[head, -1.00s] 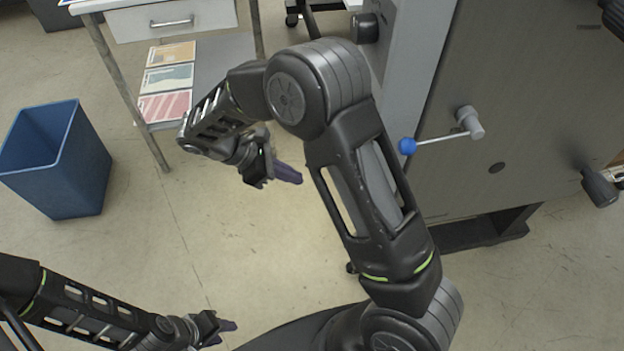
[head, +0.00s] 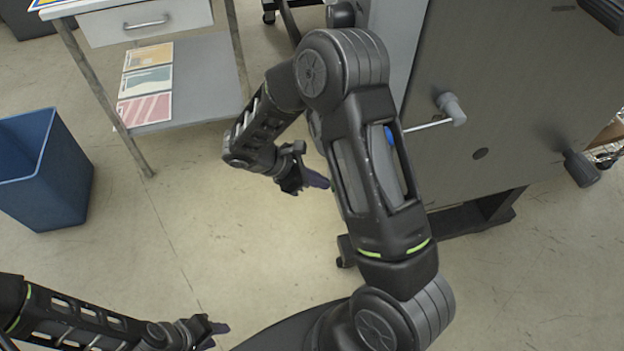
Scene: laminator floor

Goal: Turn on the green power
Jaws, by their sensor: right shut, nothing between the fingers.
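No green power control shows in the head view. A large grey machine (head: 520,90) stands at the right, with a lever (head: 428,125) on its side. The lever's blue knob is mostly hidden behind my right arm. My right gripper (head: 318,181) is shut and empty, in the air over the floor, left of the machine and apart from it. My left gripper (head: 218,328) is low at the bottom of the view, far from the machine; its fingers are too small to tell open from shut.
A blue bin (head: 45,170) stands on the floor at the left. A table with a drawer (head: 145,20) and a lower shelf (head: 205,85) holding coloured sheets (head: 145,80) stands at the upper left.

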